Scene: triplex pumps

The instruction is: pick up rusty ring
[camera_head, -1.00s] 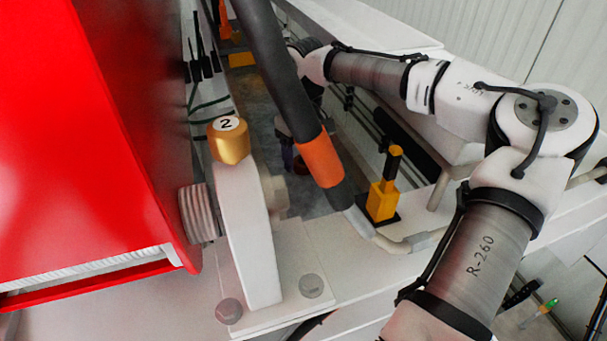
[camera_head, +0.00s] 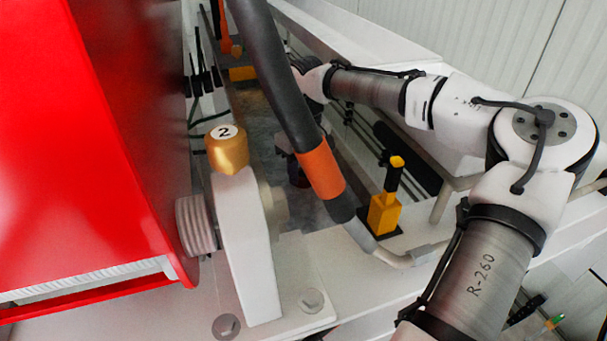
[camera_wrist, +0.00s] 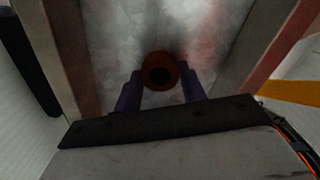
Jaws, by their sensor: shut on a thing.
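The rusty ring (camera_wrist: 160,59) is a small reddish-brown ring with a dark hole. In the wrist view it sits between the two dark purple fingers of my gripper (camera_wrist: 161,86), which are shut on it. Below and around it is a grey, mottled metal floor (camera_wrist: 140,30); I cannot tell whether the ring is clear of it. In the head view my gripper (camera_head: 298,172) shows only as a small dark purple shape beside the thick black hose, partly hidden. The ring cannot be made out there.
The channel has walls on both sides. A black hose with an orange band (camera_head: 321,173) crosses above it. A white upright plate (camera_head: 243,250) with a gold cap marked 2 (camera_head: 227,152), a red housing (camera_head: 80,130) and a yellow-black fitting (camera_head: 385,208) stand close by.

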